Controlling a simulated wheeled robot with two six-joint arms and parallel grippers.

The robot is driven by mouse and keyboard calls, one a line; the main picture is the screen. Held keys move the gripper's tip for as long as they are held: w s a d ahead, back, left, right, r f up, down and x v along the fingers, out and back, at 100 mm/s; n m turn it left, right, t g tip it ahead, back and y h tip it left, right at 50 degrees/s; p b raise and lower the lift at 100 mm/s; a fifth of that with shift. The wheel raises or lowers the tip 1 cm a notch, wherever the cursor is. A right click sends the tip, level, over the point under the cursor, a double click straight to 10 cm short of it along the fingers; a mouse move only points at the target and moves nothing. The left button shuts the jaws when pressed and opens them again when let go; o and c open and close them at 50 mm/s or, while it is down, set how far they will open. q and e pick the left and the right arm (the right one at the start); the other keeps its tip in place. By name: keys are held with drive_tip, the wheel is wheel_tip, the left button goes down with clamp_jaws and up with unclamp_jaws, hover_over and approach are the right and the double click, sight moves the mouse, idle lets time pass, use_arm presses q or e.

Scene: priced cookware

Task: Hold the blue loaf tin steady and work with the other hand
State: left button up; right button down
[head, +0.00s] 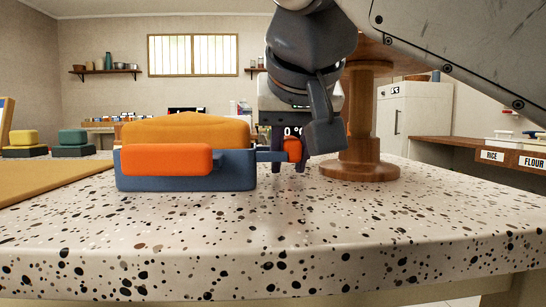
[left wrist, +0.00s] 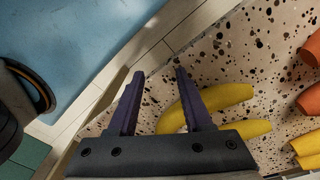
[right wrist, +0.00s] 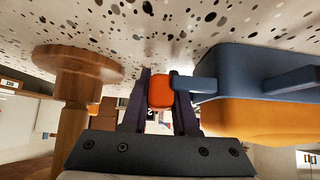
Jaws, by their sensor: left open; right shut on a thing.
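The blue loaf tin (head: 225,183) stands on the speckled worktop, with a yellow-orange loaf-like mass (head: 186,131) rising above its rim. An orange-red rounded bar (head: 166,160) covers much of its near side. My right gripper (head: 288,165) is at the tin's right end, shut on the small orange grip (head: 293,149) of a blue handle. In the right wrist view, the orange grip (right wrist: 160,92) sits between the fingers, with the blue tin (right wrist: 235,68) beside them. My left gripper (left wrist: 160,74) is open and empty above yellow bananas (left wrist: 215,98); the head view does not show it.
A round wooden pedestal (head: 360,165) stands close right of my right gripper. A tan board (head: 60,180) lies left of the tin. Yellow (head: 24,137) and teal (head: 73,136) blocks sit farther back left. The worktop's front and right are clear.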

sight(291, 138)
idle(0.3)
drive_tip(key=c, duration=0.6)
unclamp_jaws()
drive_tip(key=shift+s, duration=0.1)
drive_tip(key=v, duration=0.7)
drive_tip(key=shift+s+r, duration=0.15)
drive_tip(key=shift+a, duration=0.1)
